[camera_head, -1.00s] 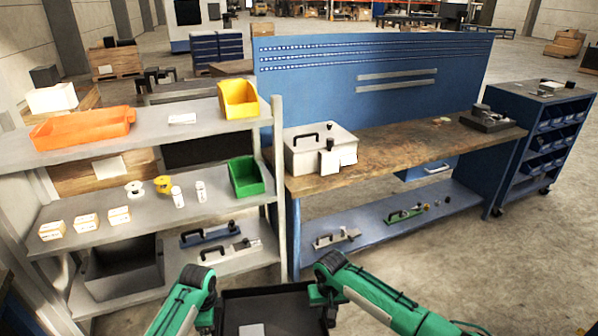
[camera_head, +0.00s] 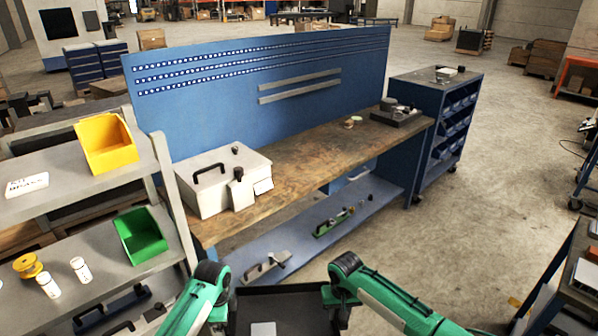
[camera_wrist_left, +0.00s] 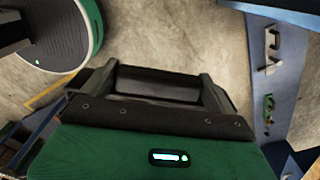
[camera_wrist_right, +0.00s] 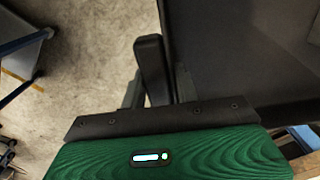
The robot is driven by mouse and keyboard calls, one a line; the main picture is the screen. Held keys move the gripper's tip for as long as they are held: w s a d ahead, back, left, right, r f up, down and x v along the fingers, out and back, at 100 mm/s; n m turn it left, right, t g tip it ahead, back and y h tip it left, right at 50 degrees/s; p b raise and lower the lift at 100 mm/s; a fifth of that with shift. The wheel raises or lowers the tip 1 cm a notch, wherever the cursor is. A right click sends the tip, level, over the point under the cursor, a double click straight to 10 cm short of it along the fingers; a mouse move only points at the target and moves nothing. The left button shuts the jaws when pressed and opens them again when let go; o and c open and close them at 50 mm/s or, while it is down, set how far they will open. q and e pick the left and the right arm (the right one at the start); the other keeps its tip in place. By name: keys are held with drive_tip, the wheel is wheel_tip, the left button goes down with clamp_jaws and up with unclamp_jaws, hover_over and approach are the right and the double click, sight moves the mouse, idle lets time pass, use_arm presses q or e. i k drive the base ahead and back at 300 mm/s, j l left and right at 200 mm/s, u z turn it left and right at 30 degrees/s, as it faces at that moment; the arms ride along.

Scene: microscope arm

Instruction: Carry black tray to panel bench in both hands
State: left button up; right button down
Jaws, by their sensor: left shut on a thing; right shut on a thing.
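The black tray (camera_head: 290,302) is low in the head view, in front of me, held between my two hands with a small pale card (camera_head: 263,328) in it. My left gripper (camera_head: 228,312) is shut on the tray's left side, and my right gripper (camera_head: 336,302) on its right side. The tray's dark surface also fills the upper right of the right wrist view (camera_wrist_right: 245,50). The exact grip on the rims is hard to see. The panel bench, with its blue back panel (camera_head: 215,120) and worn wooden top (camera_head: 310,158), stands ahead, apart from the tray.
A grey case (camera_head: 222,180) sits on the bench's left end, and a dark device (camera_head: 396,115) on its right end. Between them the top is mostly clear. A shelf with yellow (camera_head: 105,143) and green (camera_head: 141,236) bins stands left. A blue cabinet (camera_head: 425,110) stands right of the bench.

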sight(335, 147)
drive_tip(key=i+l+z, duration=0.1)
drive_tip(key=i+z, duration=0.3)
drive_tip(key=i+j+z, duration=0.1)
drive_tip(key=i+z, duration=0.5)
drive_tip(key=i, duration=0.65)
drive_tip(key=u, duration=0.7)
